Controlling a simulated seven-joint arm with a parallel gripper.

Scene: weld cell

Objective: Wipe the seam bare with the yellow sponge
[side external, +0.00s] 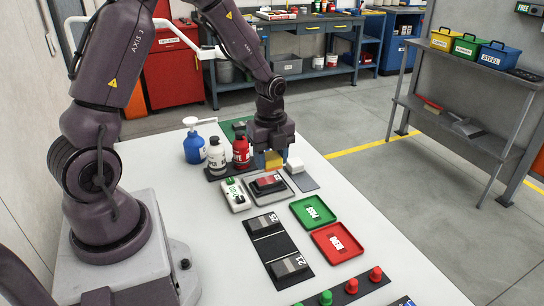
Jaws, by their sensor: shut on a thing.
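My gripper (268,150) is over the far middle of the white table (205,265), pointing down. It is shut on the yellow sponge (274,160), which shows between and below the fingers. The sponge is just above or at the far edge of a dark block with a red top (268,182) that sits in a grey tray. I cannot tell if the sponge touches the block. The seam itself is too small to make out.
A blue pump bottle (194,148), a white bottle (216,155) and a red bottle (241,152) stand left of the gripper. A white block (295,166) is close on the right. Green (313,212) and red (338,242) trays and numbered dark blocks (263,223) lie nearer.

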